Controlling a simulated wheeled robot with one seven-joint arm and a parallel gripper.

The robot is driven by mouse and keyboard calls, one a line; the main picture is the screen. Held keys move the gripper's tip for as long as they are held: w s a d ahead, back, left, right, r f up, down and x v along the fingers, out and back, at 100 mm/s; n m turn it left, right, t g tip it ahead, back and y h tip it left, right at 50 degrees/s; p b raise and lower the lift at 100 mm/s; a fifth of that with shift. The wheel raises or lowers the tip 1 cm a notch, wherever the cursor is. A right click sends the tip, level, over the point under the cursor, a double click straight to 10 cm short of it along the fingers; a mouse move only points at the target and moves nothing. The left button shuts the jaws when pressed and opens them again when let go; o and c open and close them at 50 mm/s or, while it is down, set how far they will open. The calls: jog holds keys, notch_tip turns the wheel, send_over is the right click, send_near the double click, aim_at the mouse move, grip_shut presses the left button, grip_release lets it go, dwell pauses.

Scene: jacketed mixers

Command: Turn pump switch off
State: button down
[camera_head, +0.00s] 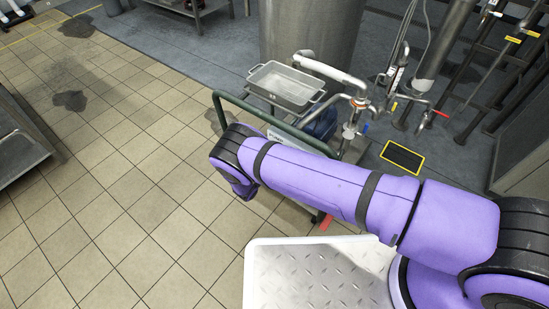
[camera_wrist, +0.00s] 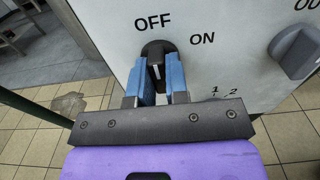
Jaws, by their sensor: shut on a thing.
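The pump switch (camera_wrist: 154,50) is a dark rotary knob with a white mark on a pale panel (camera_wrist: 112,20) in the wrist view. The words OFF and ON are printed above it and to its upper right. Its raised grip stands nearly upright in the picture, lined up with OFF rather than ON. My gripper (camera_wrist: 160,80) has its two blue fingers shut on this grip, one on each side. Part of the knob is hidden by the fingers. In the head view my purple arm hides the gripper and the switch.
A second grey knob (camera_wrist: 296,50) sits to the right on the panel. In the head view a cart with a green rail (camera_head: 262,112) carries a metal tray (camera_head: 285,88) beside pipes and valves (camera_head: 358,103). Tiled floor (camera_head: 120,170) to the left is clear.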

jog(key=c, duration=1.1)
grip_release()
jog(key=v, duration=1.1)
